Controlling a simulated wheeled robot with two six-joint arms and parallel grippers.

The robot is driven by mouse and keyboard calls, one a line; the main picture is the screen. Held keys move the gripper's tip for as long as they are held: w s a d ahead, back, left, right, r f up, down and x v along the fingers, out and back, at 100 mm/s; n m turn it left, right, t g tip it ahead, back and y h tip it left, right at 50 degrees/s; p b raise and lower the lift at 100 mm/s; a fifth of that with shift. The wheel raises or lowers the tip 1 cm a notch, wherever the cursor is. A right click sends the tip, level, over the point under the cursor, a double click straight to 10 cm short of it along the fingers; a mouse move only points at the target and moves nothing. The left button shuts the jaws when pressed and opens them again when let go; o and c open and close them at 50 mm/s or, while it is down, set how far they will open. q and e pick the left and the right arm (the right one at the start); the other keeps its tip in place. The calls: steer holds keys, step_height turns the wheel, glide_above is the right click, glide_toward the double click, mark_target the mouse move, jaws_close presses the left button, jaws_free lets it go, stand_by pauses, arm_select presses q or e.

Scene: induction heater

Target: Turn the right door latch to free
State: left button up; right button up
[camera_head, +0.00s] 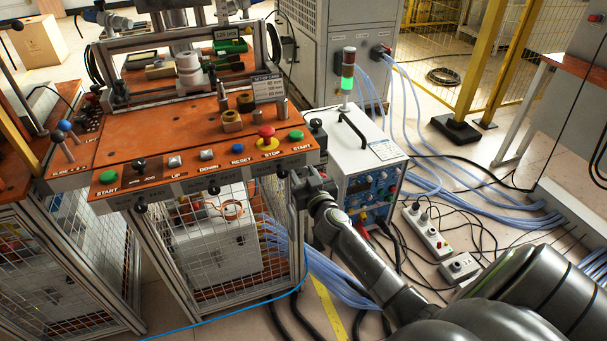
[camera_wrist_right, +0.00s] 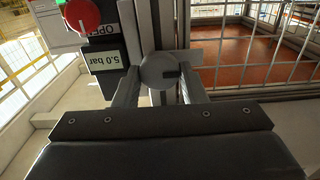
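The right door latch, a round grey knob (camera_wrist_right: 158,70), sits on a pale upright frame post in the right wrist view. My right gripper (camera_wrist_right: 160,78) has one finger on each side of this knob. I cannot tell whether the fingers press on it or stand slightly apart. In the head view my right gripper (camera_head: 298,178) is at the front right corner of the orange-topped machine, just below the START button, and largely covers the latch there. The mesh door (camera_head: 215,240) below the panel looks closed. My left gripper is not in view.
The orange control panel (camera_head: 130,185) with buttons overhangs the mesh doors. A white power unit (camera_head: 355,150) stands close to the right of my gripper. A red knob (camera_wrist_right: 82,15) and a "5.0 bar" label (camera_wrist_right: 110,72) are beside the latch. Cables lie on the floor.

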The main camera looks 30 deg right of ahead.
steer(key=c, duration=0.4)
